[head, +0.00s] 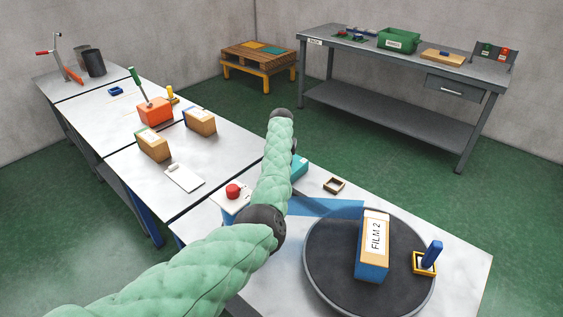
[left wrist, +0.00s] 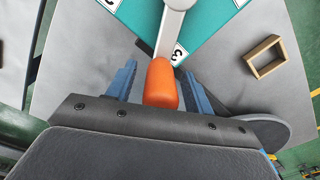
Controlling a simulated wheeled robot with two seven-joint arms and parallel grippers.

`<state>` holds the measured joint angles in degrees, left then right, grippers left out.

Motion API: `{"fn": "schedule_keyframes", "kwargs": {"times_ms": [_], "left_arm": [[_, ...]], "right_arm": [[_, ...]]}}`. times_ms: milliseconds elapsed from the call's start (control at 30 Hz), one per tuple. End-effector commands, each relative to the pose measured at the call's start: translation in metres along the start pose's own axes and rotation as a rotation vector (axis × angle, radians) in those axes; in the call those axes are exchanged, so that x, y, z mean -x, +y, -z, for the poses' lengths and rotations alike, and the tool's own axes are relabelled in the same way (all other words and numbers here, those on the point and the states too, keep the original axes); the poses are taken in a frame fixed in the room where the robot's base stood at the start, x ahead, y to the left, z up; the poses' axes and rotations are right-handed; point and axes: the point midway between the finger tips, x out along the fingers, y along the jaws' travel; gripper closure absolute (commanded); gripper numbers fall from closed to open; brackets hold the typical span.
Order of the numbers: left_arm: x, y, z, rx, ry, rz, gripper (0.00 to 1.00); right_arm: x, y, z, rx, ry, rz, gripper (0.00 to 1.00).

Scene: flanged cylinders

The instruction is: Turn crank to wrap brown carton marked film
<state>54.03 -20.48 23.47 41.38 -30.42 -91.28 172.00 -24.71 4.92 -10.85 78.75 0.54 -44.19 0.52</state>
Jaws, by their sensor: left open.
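The brown carton marked FILM 2 (head: 373,238) stands upright on the round dark turntable (head: 325,270). Blue film covers its lower part, and a blue film strip (head: 325,207) runs left from it behind my arm. In the left wrist view, the crank's orange handle (left wrist: 162,84) on its grey arm (left wrist: 171,35) lies between the blue fingers of my left gripper (left wrist: 159,82). The fingers are open, one on each side of the handle. In the head view my green-sleeved left arm hides the crank and gripper. My right gripper is not in view.
A teal housing (head: 299,168) with numbered labels is partly hidden by my arm. A small wooden frame (head: 334,186), a red button (head: 233,191) and a yellow holder with a blue-handled tool (head: 425,262) are nearby. Other cartons (head: 152,146) stand on the left table.

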Motion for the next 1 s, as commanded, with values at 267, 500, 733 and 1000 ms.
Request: {"fn": "schedule_keyframes", "kwargs": {"times_ms": [267, 500, 733, 1000], "left_arm": [[0.018, 0.000, -0.001, 0.001, -0.001, 0.000, 0.48], [0.054, 0.000, -0.001, 0.001, -0.002, 0.001, 0.48], [0.075, 0.001, -0.001, 0.001, -0.001, 0.000, 0.48], [0.078, 0.001, -0.001, 0.001, 0.000, 0.000, 0.48]], "right_arm": [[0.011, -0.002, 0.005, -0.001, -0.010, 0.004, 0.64], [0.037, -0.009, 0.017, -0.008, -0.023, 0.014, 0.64], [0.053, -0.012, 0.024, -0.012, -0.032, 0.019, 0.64], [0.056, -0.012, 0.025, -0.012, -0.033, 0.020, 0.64]]}}
